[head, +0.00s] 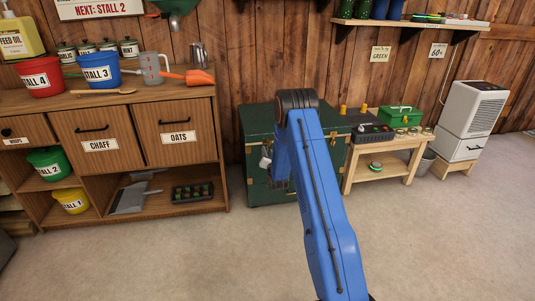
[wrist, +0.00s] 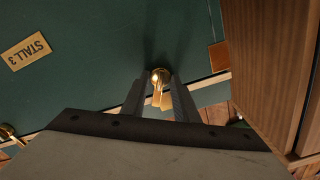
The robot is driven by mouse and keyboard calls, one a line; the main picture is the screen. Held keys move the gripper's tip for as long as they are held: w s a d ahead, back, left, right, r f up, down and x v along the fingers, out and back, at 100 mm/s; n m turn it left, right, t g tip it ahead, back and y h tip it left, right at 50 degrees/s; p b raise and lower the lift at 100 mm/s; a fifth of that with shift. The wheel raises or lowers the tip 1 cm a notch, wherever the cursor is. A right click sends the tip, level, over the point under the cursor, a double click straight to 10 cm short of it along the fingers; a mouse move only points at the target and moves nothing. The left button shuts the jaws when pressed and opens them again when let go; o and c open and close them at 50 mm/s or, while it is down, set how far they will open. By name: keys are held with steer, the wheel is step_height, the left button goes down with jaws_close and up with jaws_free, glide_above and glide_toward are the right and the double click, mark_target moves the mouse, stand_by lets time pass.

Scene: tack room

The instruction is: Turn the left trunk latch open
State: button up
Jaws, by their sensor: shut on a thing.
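The dark green trunk (head: 256,125) stands on the floor right of the wooden cabinet, mostly behind my blue arm. In the wrist view its green front (wrist: 100,60) fills the upper left, with a "STALL 3" label (wrist: 26,52) upside down. The left trunk latch (wrist: 160,76) is brass, with a round head and a tab. My gripper (wrist: 159,88) has its two fingers on either side of this latch, shut on it. A second brass latch (wrist: 9,131) shows at the left edge of the wrist view.
The wooden cabinet (head: 133,130) stands close to the trunk's left side; its wood also fills the right of the wrist view (wrist: 265,60). A low wooden bench (head: 393,158) stands to the right. The floor in front is clear.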

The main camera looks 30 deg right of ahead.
steer(key=m, duration=1.2)
steer(key=shift+d+f, duration=0.1)
steer(key=shift+d, duration=0.05)
steer(key=shift+m, duration=0.3)
steer(key=o, duration=1)
steer(key=shift+o, duration=0.2)
steer(key=v, duration=1.7)
steer(key=shift+s, duration=0.25)
